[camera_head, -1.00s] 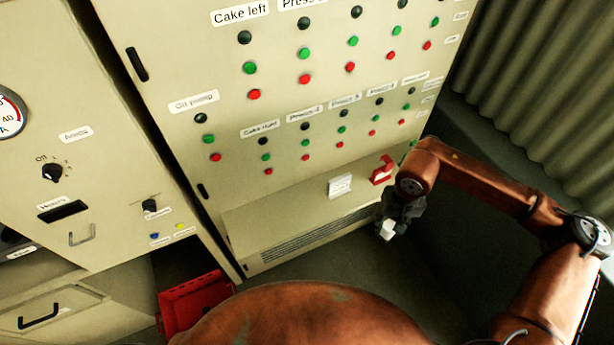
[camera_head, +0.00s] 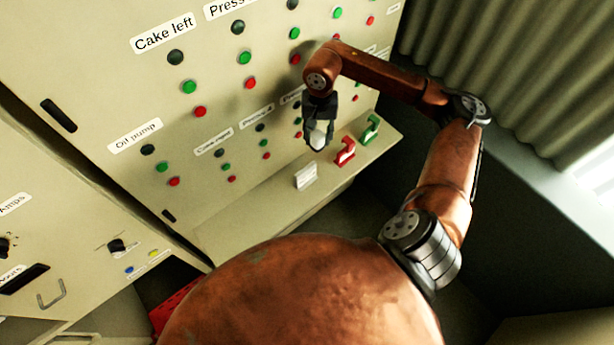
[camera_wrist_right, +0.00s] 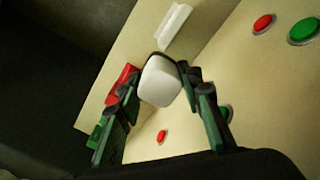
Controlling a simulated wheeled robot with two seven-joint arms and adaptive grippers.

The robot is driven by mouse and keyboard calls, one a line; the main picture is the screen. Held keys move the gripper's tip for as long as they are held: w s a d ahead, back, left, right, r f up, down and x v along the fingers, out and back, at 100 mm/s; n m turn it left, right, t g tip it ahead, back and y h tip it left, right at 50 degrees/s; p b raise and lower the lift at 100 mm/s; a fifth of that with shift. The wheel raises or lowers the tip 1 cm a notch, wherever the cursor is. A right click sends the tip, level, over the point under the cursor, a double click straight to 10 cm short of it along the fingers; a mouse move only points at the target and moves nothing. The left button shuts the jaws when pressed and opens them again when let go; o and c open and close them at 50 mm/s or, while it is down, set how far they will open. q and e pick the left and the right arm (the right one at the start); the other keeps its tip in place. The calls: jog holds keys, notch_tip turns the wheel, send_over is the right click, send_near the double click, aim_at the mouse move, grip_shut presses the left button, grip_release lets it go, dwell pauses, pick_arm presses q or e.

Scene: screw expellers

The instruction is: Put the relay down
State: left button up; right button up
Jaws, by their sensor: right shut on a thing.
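My right gripper (camera_head: 318,138) is shut on a white, round-cornered relay (camera_wrist_right: 160,82). In the head view the relay (camera_head: 317,134) hangs below the wrist, in front of the button panel and above the ledge. In the right wrist view the fingers (camera_wrist_right: 160,95) grip it from both sides, and it looks clear of the ledge. Its far side is hidden. My left gripper is not in view.
On the ledge (camera_head: 255,205) stand a white piece (camera_head: 306,177), a red piece (camera_head: 346,152) and a green piece (camera_head: 370,128). The ledge left of the white piece is bare. Buttons cover the cabinet front (camera_head: 100,80). A corrugated wall (camera_head: 480,60) is at right.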

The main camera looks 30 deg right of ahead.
jog(key=shift+d+r+m, duration=0.25)
jog(key=shift+d+m, duration=0.15)
jog(key=shift+d, duration=0.4)
notch_tip(320, 180, down, 17)
jog(key=p, duration=0.3)
jog(key=shift+d+f, duration=0.15)
jog(key=shift+f, duration=0.25)
jog(key=shift+f, duration=0.1)
jog(key=shift+f, duration=0.1)
jog(key=o, duration=1.2)
